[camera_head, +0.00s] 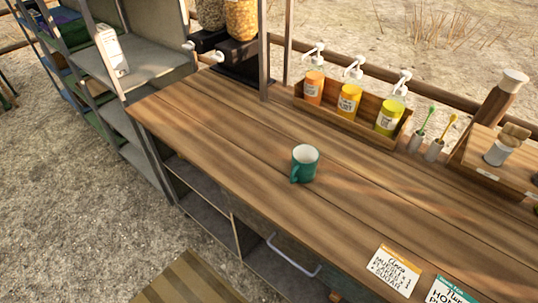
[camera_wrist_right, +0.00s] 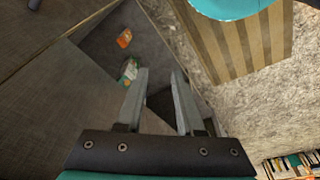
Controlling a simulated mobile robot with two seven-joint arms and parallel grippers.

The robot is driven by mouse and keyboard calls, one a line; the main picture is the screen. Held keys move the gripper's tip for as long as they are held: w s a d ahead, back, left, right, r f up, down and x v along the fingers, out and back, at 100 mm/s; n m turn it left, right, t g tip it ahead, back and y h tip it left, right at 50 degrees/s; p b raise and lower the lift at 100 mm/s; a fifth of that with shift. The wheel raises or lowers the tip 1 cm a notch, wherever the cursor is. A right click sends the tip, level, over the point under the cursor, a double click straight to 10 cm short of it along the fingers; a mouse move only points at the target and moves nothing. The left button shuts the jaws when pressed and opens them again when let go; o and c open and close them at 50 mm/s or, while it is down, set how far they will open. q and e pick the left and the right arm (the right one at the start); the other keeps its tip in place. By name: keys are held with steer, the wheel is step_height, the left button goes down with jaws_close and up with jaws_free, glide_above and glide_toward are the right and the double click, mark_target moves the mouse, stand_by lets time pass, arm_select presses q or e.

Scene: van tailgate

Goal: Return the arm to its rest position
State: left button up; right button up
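My right gripper (camera_wrist_right: 160,72) shows in the right wrist view with its two fingers apart and nothing between them. It hangs in the air above a dark grey surface and the ground. I cannot make out the right gripper in the head view. My left gripper is in neither view. In the head view a teal mug (camera_head: 304,164) stands upright on the wooden counter (camera_head: 240,140), with no gripper near it.
Pump bottles stand in a wooden rack (camera_head: 345,124) at the counter's back. Two cards (camera_head: 394,270) lie at the front right. A metal handle (camera_head: 293,257) sticks out below the front edge. Shelves (camera_head: 150,60) stand at left. A striped mat (camera_head: 190,285) lies on the ground.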

steer(key=s+d+f+b, duration=0.1)
steer(key=s+f, duration=0.7)
steer(key=f, duration=0.2)
steer(key=s+d+f+g+b, duration=0.1)
steer(key=s+f+b, duration=0.1)
steer(key=s+f, duration=0.6)
step_height(320, 180, down, 2)
steer(key=shift+s+d+g, duration=0.3)
steer(key=shift+d, duration=0.1)
